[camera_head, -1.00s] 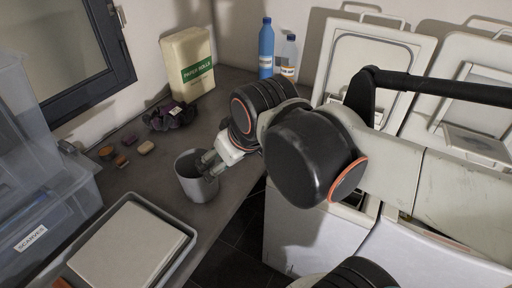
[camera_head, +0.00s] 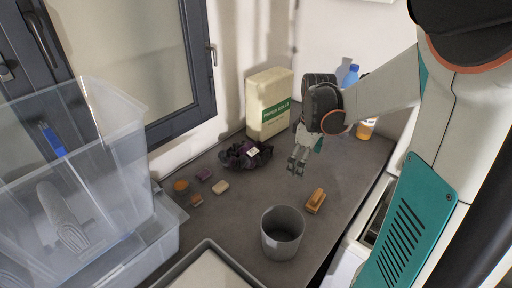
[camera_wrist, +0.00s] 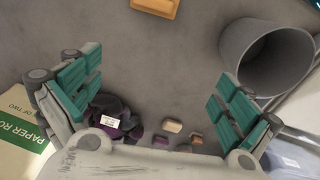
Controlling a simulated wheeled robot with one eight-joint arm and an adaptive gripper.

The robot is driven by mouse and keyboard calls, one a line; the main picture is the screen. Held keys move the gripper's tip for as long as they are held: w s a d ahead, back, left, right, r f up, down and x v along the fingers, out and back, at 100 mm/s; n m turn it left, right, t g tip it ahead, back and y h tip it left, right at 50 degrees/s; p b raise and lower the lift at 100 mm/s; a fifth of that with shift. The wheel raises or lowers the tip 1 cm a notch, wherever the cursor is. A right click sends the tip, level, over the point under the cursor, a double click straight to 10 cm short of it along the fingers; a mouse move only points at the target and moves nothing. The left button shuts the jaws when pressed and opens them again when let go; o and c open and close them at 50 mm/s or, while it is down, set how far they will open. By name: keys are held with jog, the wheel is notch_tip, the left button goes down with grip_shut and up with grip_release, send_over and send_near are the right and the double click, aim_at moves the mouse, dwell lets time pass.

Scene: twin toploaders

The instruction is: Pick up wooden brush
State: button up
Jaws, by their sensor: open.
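The wooden brush (camera_head: 316,200) lies on the grey counter, just right of and behind the grey cup in the head view. In the wrist view the brush (camera_wrist: 156,6) shows at the top edge, partly cut off by the frame. My gripper (camera_head: 297,165) is above the counter, behind and a little left of the brush, pointing down. In the wrist view my gripper (camera_wrist: 155,95) has its two green-padded fingers wide apart with nothing between them. The brush is outside the fingers.
The grey cup (camera_head: 283,236) stands near the brush. A dark purple bundle (camera_head: 245,154), several small blocks (camera_head: 220,187) and a paper rolls pack (camera_head: 268,104) are on the counter. Clear bins (camera_head: 85,190) stand left, a tray (camera_head: 207,262) in front. Bottles (camera_head: 366,128) stand behind.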

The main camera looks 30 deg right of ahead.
send_over(317, 195)
notch_tip(317, 195, down, 3)
jog(key=shift+g, duration=0.4)
jog(key=f, duration=0.2)
jog(key=f+b, duration=0.1)
jog(key=f, duration=0.4)
jog(key=shift+w+d+f+b, duration=0.1)
jog(key=shift+d+f+b, duration=0.2)
jog(key=shift+b, duration=0.1)
jog(key=shift+a+f+b, duration=0.1)
jog(key=shift+f+b, duration=0.85)
jog(key=shift+f, duration=1.95)
jog(key=shift+a, duration=0.1)
jog(key=c, duration=1.6)
